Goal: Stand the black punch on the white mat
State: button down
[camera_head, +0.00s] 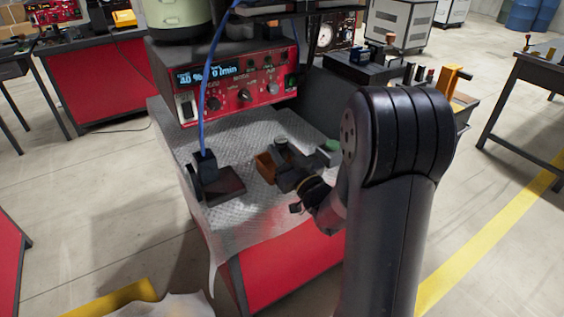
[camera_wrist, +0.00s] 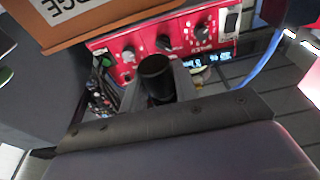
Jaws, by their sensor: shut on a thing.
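The black punch (camera_wrist: 156,76) shows in the wrist view as a dark cylinder between the two grey fingers of my gripper (camera_wrist: 157,90). My gripper is shut on it. In the head view, my gripper (camera_head: 284,172) is over the patterned metal bench top (camera_head: 235,215), and a short cylinder with a paler top (camera_head: 281,145) shows at its far end. I cannot tell whether the punch touches the bench. I cannot make out a white mat for certain in either view; my arm hides part of the bench's right side.
A red control unit (camera_head: 240,92) stands at the back of the bench. A brown box (camera_head: 265,167) sits close beside my gripper; a lettered brown box (camera_wrist: 105,18) shows in the wrist view. A dark block (camera_head: 217,185) with a blue cable stands left. The bench's front left is clear.

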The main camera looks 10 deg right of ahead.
notch_tip(320, 180, down, 3)
jog(key=shift+f, duration=0.1)
jog(key=shift+f+b, duration=0.35)
jog(key=shift+b, duration=0.55)
jog(key=c, duration=1.1)
grip_release()
